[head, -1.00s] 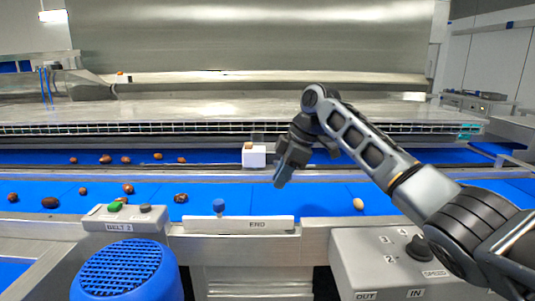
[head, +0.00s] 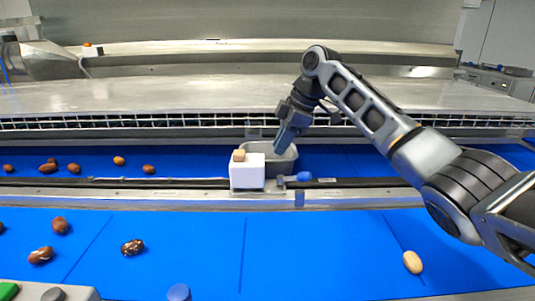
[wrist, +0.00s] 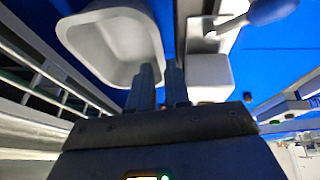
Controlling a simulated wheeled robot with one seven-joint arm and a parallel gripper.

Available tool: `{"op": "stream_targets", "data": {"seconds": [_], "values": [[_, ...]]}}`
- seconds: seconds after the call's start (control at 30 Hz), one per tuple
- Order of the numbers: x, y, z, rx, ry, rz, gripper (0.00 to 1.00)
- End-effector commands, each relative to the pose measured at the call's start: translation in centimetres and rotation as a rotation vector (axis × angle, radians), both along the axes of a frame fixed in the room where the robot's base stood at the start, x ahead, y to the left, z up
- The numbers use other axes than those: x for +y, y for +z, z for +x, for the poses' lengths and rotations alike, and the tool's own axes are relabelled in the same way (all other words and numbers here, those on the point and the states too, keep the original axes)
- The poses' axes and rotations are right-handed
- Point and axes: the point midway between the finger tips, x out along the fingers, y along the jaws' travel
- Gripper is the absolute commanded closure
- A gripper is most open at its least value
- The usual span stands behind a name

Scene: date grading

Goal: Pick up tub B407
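A blue-ended object (head: 303,177) lies close to the tub's right. Several dates lie on the blue belts, and a wire guard (head: 180,122) runs behind. The near belt's middle (head: 300,250) is clear.

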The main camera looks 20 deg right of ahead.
Motion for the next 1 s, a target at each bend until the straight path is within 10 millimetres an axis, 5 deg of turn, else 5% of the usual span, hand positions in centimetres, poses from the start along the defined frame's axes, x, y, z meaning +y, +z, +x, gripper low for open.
{"op": "stream_targets", "data": {"seconds": [0.7,1.0], "values": [[2.5,-6.6,1.2,0.002,0.0,0.0,0.83],[2.7,-7.2,1.4,0.0,0.0,0.0,0.83]]}}
